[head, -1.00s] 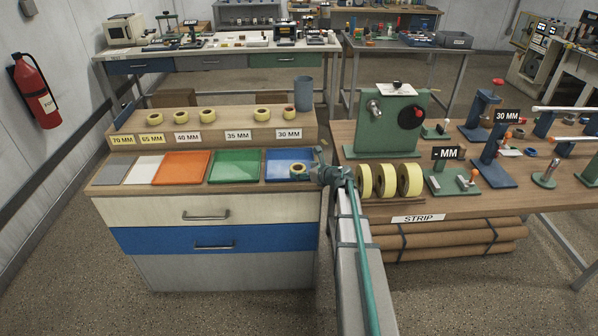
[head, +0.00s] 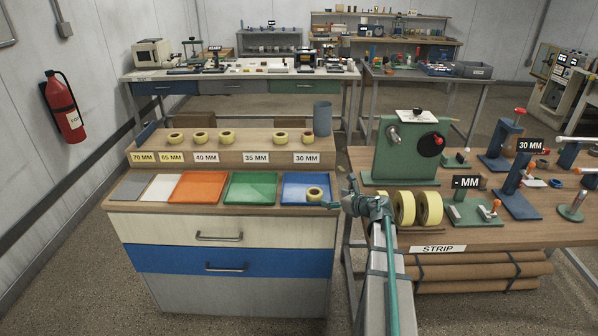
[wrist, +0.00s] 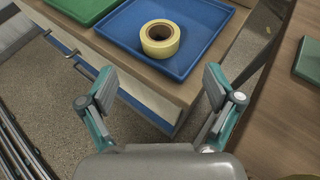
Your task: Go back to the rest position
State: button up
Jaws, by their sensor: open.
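My gripper (wrist: 160,95) is open and empty in the wrist view, its two fingers spread wide in front of the cabinet edge. In the head view my gripper (head: 345,198) is at the right edge of the cabinet top, beside the blue tray. A yellow tape roll (head: 314,194) lies in the blue tray (head: 292,187), near its front right. In the wrist view the roll (wrist: 160,38) lies flat in the blue tray (wrist: 125,37), beyond and apart from the fingertips.
Green (head: 250,187) and orange (head: 200,187) trays lie left of the blue one. A raised shelf (head: 235,158) with several tape rolls stands behind. Large yellow rolls (head: 429,208) and a green machine (head: 409,150) stand on the right table, close to my arm. A floor gap separates cabinet and table.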

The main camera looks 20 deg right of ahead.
jog(key=w+a+r+m+t+h, duration=0.3)
jog(key=m+h, duration=0.1)
jog(key=m, duration=0.6)
jog(key=s+a+f+m+g+h, duration=0.2)
jog(key=s+a+f+m+g, duration=0.25)
jog(key=f+m, duration=0.5)
jog(key=s+a+f+m+g+h, duration=0.35)
jog(key=s+a+f+m, duration=0.2)
jog(key=m, duration=0.65)
jog(key=s+a+f+m+g+y, duration=0.3)
jog(key=s+a+f+m+g, duration=0.15)
jog(key=s+a, duration=0.35)
jog(key=s+a+f+m+g+y, duration=0.3)
jog(key=s+a+f, duration=0.2)
jog(key=s+a, duration=0.3)
jog(key=s+f+g, duration=0.2)
jog(key=s+f, duration=0.4)
jog(key=s, duration=0.4)
jog(key=s+f+g, duration=0.3)
jog(key=s+f, duration=0.3)
jog(key=s, duration=0.4)
jog(key=s+a+f+g, duration=0.1)
jog(key=s+f+g, duration=0.1)
jog(key=s+f, duration=0.4)
jog(key=s, duration=0.4)
